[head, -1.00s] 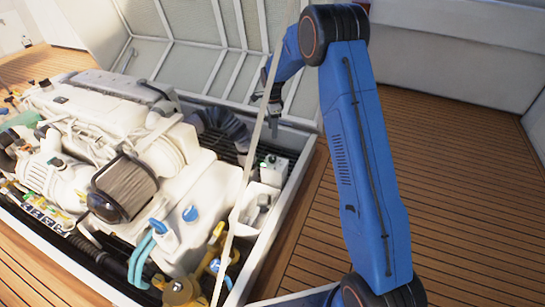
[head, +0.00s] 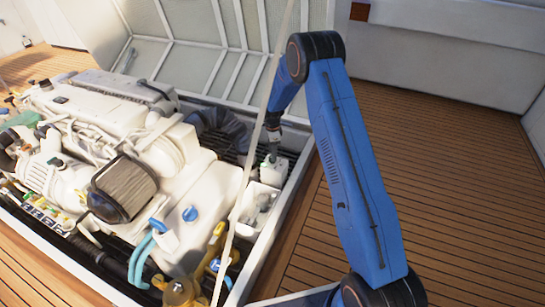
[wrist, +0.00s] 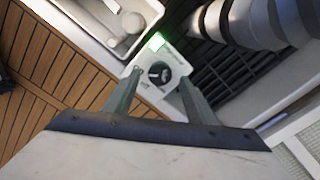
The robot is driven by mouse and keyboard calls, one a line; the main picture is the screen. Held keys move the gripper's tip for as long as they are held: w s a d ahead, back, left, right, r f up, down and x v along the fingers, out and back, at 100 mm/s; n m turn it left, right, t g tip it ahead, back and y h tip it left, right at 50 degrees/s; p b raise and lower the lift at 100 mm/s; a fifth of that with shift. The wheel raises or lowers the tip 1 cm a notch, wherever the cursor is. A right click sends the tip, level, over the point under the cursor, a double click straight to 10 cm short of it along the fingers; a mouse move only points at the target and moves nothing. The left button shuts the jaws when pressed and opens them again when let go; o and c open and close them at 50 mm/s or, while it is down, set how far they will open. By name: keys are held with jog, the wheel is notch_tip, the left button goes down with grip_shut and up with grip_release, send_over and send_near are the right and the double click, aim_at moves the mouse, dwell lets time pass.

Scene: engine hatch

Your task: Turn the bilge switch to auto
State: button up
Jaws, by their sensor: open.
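The bilge switch is a pale box (head: 272,168) at the right inner side of the engine hatch. In the wrist view its face shows a dark round knob (wrist: 159,73) with a light pointer, and a lit green lamp (wrist: 156,42) beside it. My gripper (head: 272,152) is right above the box, pointing down. In the wrist view my open gripper (wrist: 157,85) has one finger on each side of the knob, and nothing is held. I cannot tell whether the fingers touch the knob. The markings around the knob are too small to read.
A white engine (head: 110,130) fills the hatch to the left. An open white bin (head: 258,203) sits just in front of the switch box. A grey corrugated hose (head: 225,132) runs behind it. The raised hatch lid (head: 205,60) stands at the back, crossed by a thin pale strut (head: 262,110).

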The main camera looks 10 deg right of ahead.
jog(key=shift+f, duration=1.6)
jog(key=c, duration=1)
jog(key=shift+c, duration=0.2)
